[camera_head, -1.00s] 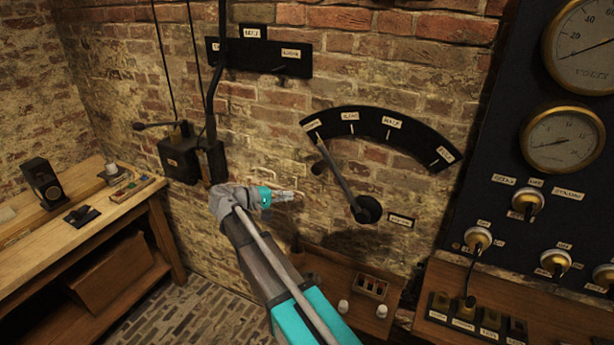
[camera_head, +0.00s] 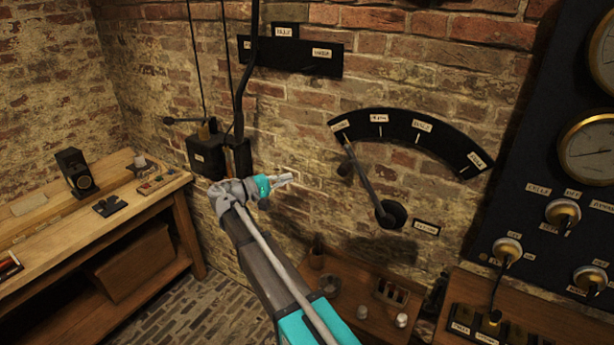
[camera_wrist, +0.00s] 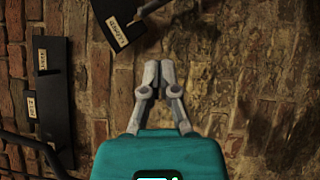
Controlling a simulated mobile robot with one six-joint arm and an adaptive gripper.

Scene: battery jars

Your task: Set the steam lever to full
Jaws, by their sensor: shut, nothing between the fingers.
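The lever I take for the steam lever is a dark arm (camera_head: 366,178) on a round pivot (camera_head: 391,213). It leans up and left to the leftmost label of a curved black scale (camera_head: 400,127) on the brick wall. The small labels are hard to read. My gripper (camera_head: 287,180) is shut and empty, left of the lever and apart from it in the head view. The wrist view shows its closed fingertips (camera_wrist: 158,68) in front of brick. Dark labelled plates (camera_wrist: 52,85) lie left there; I cannot tell which fixture they belong to.
A tall rod (camera_head: 241,75) and a black switch box (camera_head: 208,155) are on the wall left of my gripper. A black gauge panel (camera_head: 520,215) stands right. A low wooden shelf (camera_head: 345,300) holds small items below the lever. A workbench (camera_head: 85,225) is at left.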

